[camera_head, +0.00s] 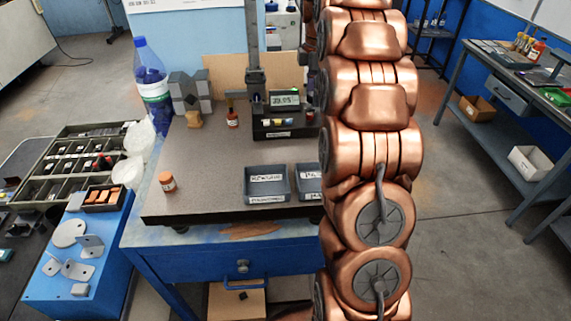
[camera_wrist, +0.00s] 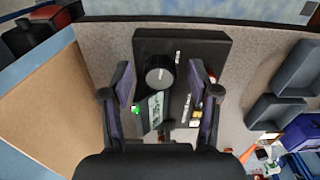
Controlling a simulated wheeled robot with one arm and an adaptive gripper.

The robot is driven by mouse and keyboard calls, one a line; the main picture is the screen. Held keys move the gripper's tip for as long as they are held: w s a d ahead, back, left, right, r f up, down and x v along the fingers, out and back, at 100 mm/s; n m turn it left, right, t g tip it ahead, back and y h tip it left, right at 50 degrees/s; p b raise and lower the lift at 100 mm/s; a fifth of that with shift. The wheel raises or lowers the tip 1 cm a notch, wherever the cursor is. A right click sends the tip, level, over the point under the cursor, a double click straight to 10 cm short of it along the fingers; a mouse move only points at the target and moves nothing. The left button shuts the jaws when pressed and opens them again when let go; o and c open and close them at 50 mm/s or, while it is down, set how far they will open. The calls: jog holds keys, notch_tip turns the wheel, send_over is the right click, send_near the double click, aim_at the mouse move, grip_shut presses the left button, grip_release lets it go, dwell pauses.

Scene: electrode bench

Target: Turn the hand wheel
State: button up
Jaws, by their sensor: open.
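A round dark wheel with a pale grey face (camera_wrist: 159,77), which looks like the hand wheel, shows in the wrist view on the height gauge. The gauge's small display (camera_wrist: 156,110) lies just below it. My gripper (camera_wrist: 160,82) is open, with one finger left and one right of the wheel, gaps showing on both sides. I cannot tell the height of the fingertips above it. In the head view the gauge's column (camera_head: 253,45) and display (camera_head: 284,98) show; the wheel cannot be made out, and my copper arm hides my gripper.
The gauge stands on a grey stone plate (camera_head: 205,170) on a blue bench. Two labelled trays (camera_head: 267,198) lie at its front, also in the wrist view (camera_wrist: 262,113). A brown board (camera_wrist: 52,112) stands at the left.

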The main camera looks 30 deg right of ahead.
jog(key=n+p, duration=0.3)
jog(key=n, duration=0.1)
jog(key=shift+r+p, duration=0.2)
jog(key=shift+p, duration=0.1)
jog(key=n+p, duration=0.2)
jog(key=shift+n+p, duration=0.35)
jog(key=shift+n, duration=0.05)
jog(key=shift+w, duration=0.1)
jog(key=shift+r+b, duration=1.7)
jog(key=shift+r, duration=1.95)
jog(key=s+a+f+m, duration=0.3)
jog(key=s+a+m, duration=0.4)
jog(key=s+a, duration=0.4)
jog(key=s+a+f+m+g, duration=0.1)
jog(key=s+a+f+m, duration=0.2)
jog(key=s+a+m, duration=0.4)
jog(key=shift+s+a+f+m, duration=0.2)
jog(key=shift+s+a+m, duration=0.1)
jog(key=shift+s+a, duration=2)
jog(key=shift+s+d, duration=0.1)
jog(key=shift+d, duration=0.05)
